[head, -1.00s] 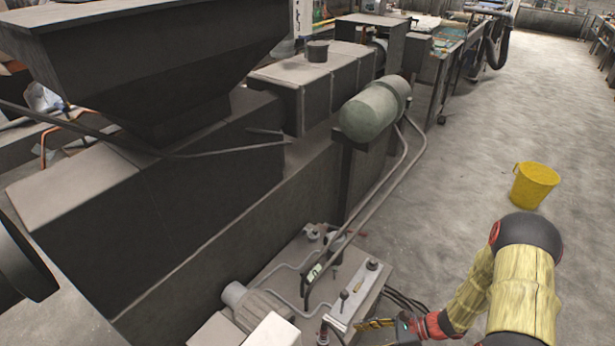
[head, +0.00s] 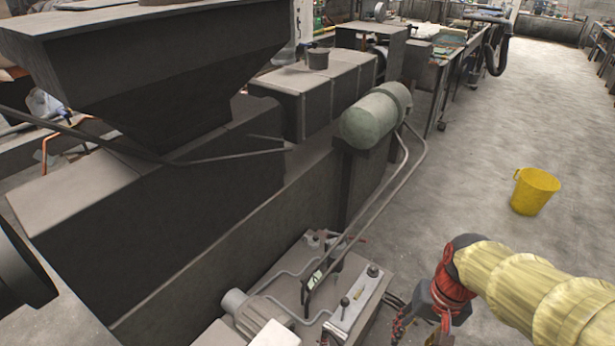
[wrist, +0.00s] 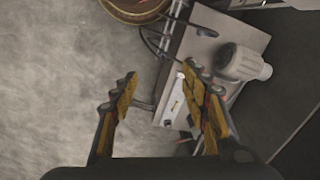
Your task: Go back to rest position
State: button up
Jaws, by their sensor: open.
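My gripper shows in the wrist view (wrist: 160,95) with its two yellow-and-black fingers spread apart and nothing between them. Below and beyond the fingers lie the concrete floor and the corner of a machine base with a light metal block (wrist: 178,97). In the head view, my yellow-sleeved arm comes in from the lower right, and its red and dark wrist part hangs down to the right of the machine base (head: 378,310). The fingertips are cut off or hidden at the bottom of the head view.
A large dark machine (head: 190,220) with a hopper (head: 150,70) fills the left. A green cylinder (head: 368,120) and pipes stand at its right side. A yellow bucket (head: 535,191) stands on the floor at the right. The floor aisle (head: 480,170) around it is mostly clear.

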jog(key=s+a+r+n+t, duration=0.1)
jog(key=a+r+t, duration=0.1)
jog(key=r, duration=0.5)
jog(key=s+a+r+n+t+h, duration=0.1)
jog(key=r+n+t, duration=0.1)
jog(key=r, duration=0.4)
jog(key=shift+s+a+r+t, duration=0.4)
jog(key=shift+t, duration=0.4)
jog(key=shift+a, duration=0.1)
